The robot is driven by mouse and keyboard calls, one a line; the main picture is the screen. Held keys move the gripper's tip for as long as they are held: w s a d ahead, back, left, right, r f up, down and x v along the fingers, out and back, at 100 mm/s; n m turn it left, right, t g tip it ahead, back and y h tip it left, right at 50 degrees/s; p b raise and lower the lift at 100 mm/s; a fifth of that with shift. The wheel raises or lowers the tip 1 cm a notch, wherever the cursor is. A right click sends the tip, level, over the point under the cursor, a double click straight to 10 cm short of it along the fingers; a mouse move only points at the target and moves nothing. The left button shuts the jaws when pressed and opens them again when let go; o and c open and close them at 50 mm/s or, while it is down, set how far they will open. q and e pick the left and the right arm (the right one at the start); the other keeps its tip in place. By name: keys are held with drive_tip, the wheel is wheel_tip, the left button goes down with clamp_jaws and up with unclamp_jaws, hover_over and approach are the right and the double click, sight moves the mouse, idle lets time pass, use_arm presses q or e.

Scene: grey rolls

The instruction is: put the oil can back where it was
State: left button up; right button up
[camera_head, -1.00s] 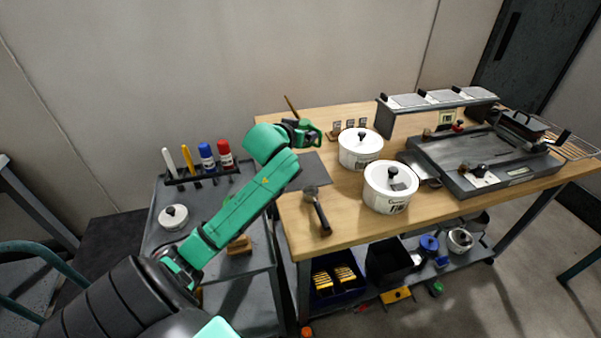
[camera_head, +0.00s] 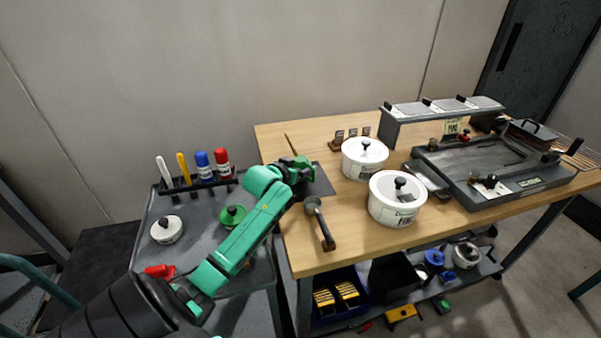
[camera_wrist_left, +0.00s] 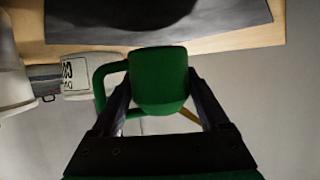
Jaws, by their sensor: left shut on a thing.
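The green oil can (camera_head: 303,163) has a thin brownish spout that points up. My left gripper (camera_head: 286,170) is shut on it at the left end of the workbench. In the left wrist view the oil can (camera_wrist_left: 158,80) sits between the two fingers (camera_wrist_left: 160,100), with its loop handle to the left. The dark mat (camera_head: 322,184) lies on the bench under and beside the can. The mat also shows at the top of the left wrist view (camera_wrist_left: 220,15). I cannot tell whether the can touches the mat. My right gripper is not in view.
A dark-handled ladle (camera_head: 325,235) lies close in front of the mat. Two white lidded pots (camera_head: 362,160) (camera_head: 388,208) stand to the right on the wooden bench (camera_head: 345,245).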

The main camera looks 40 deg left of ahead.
use_arm(q)
wheel_tip(320, 180, down, 2)
drive_tip(key=o, duration=1.1)
drive_tip(key=shift+f, duration=0.1)
drive_tip(key=shift+o, duration=0.2)
drive_tip(key=v, duration=1.2)
drive_tip(key=shift+p, duration=0.3)
